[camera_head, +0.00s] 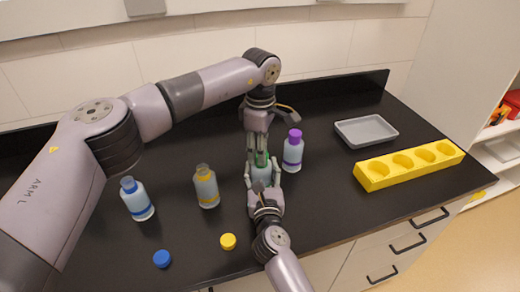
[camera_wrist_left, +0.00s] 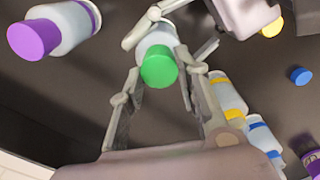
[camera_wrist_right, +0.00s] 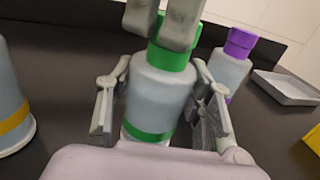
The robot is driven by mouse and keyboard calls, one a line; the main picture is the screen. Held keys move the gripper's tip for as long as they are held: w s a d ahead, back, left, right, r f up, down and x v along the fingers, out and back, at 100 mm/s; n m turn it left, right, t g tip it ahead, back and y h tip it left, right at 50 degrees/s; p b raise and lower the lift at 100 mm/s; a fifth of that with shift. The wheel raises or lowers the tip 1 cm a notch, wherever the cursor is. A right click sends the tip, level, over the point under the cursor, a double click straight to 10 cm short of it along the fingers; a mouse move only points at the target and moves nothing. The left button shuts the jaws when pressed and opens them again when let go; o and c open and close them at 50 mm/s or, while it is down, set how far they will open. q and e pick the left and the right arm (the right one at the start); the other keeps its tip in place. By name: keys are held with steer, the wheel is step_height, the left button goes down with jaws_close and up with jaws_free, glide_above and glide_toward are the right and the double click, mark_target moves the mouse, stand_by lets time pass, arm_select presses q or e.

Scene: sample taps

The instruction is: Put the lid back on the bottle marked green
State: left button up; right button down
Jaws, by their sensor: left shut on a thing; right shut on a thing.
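The bottle marked green (camera_head: 261,177) stands upright on the black counter. It has a grey-white body and a green band, clear in the right wrist view (camera_wrist_right: 160,90). My right gripper (camera_head: 262,184) is shut around its body from the front. The green lid (camera_wrist_left: 159,70) is at the bottle's mouth and in line with it; it also shows in the right wrist view (camera_wrist_right: 172,57). My left gripper (camera_head: 258,153) reaches down from above and is shut on the lid. The fingers partly hide the lid, so I cannot tell whether it is fully seated.
A purple-lidded bottle (camera_head: 293,152) stands close on the right. Open yellow-banded (camera_head: 207,188) and blue-banded (camera_head: 137,200) bottles stand left. Blue (camera_head: 162,259) and yellow (camera_head: 228,241) lids lie in front. A grey tray (camera_head: 366,131) and yellow rack (camera_head: 372,180) are at right.

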arm_select(q)
steer(key=m, duration=0.5)
steer(key=shift+w+m, duration=0.1)
steer(key=shift+m, duration=0.3)
steer(key=m, duration=0.3)
steer(key=shift+d+m, duration=0.1)
steer(key=shift+m, duration=0.2)
steer(key=m, duration=0.5)
steer(key=shift+d+m, duration=0.1)
steer(key=shift+m, duration=0.2)
steer(key=m, duration=0.5)
steer(key=shift+d, duration=0.1)
steer(key=o, duration=0.7)
